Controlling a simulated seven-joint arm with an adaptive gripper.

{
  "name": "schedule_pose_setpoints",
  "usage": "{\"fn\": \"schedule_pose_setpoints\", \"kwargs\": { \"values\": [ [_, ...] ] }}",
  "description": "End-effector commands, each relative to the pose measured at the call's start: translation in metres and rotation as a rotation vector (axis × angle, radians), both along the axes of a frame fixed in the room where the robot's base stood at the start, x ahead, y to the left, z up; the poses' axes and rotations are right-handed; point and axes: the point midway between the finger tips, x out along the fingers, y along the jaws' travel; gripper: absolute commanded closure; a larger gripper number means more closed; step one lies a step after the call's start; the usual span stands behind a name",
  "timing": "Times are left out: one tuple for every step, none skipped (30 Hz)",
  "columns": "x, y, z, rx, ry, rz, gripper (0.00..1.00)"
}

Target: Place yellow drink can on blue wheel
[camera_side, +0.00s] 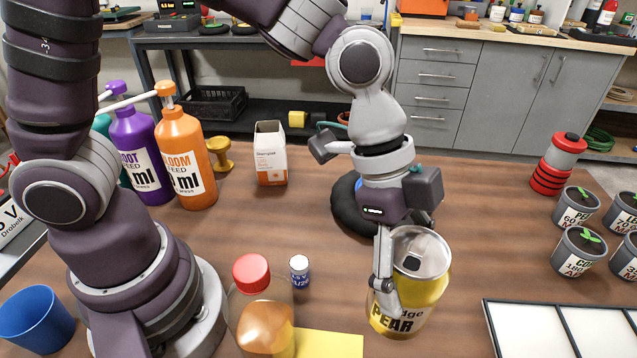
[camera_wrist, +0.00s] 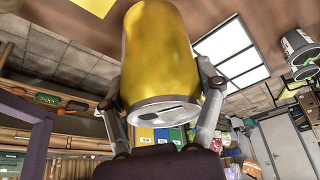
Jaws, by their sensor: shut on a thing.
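The yellow drink can (camera_side: 425,290), with a silver top and "PEAR" lettering, is in front of the dark wheel in the side view. My gripper (camera_side: 388,285) is shut on its side. In the wrist view the can (camera_wrist: 160,50) sits between the two fingers of my gripper (camera_wrist: 160,85), its silver lid end towards me. The can leans slightly; I cannot tell whether its bottom touches the table. A black-tyred wheel (camera_side: 347,208) lies flat on the table behind my gripper. My wrist hides much of it, including most of its hub.
A white-panelled tray (camera_side: 560,330) is to the right of the can, with potted seedlings (camera_side: 578,252) beyond. A red-capped bottle (camera_side: 253,305) and a small vial (camera_side: 299,270) stand to the left. A carton (camera_side: 270,153) stands behind.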

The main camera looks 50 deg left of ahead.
Motion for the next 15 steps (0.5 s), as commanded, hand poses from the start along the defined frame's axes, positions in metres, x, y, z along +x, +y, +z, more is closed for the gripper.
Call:
{"fn": "schedule_pose_setpoints", "kwargs": {
  "values": [
    [0.001,0.001,0.008,-0.002,-0.004,0.003,0.49],
    [0.002,0.003,0.011,0.000,-0.004,0.007,0.49],
    [0.003,0.008,0.015,0.002,-0.004,0.017,0.49],
    [0.004,0.014,0.017,0.005,-0.003,0.029,0.49],
    [0.007,0.022,0.018,0.009,-0.004,0.047,0.49],
    [0.009,0.036,0.019,0.013,-0.005,0.073,0.49],
    [0.010,0.047,0.019,0.016,-0.004,0.094,0.49],
    [0.011,0.059,0.019,0.020,-0.004,0.120,0.49],
    [0.011,0.076,0.019,0.022,-0.003,0.155,0.49],
    [0.011,0.088,0.019,0.023,-0.003,0.182,0.49],
    [0.009,0.100,0.019,0.024,-0.002,0.209,0.49],
    [0.006,0.115,0.019,0.023,-0.001,0.244,0.49],
    [0.003,0.126,0.019,0.022,0.000,0.272,0.49],
    [0.000,0.135,0.019,0.018,0.000,0.295,0.49],
    [-0.004,0.145,0.019,0.014,0.000,0.325,0.49]
  ]
}}
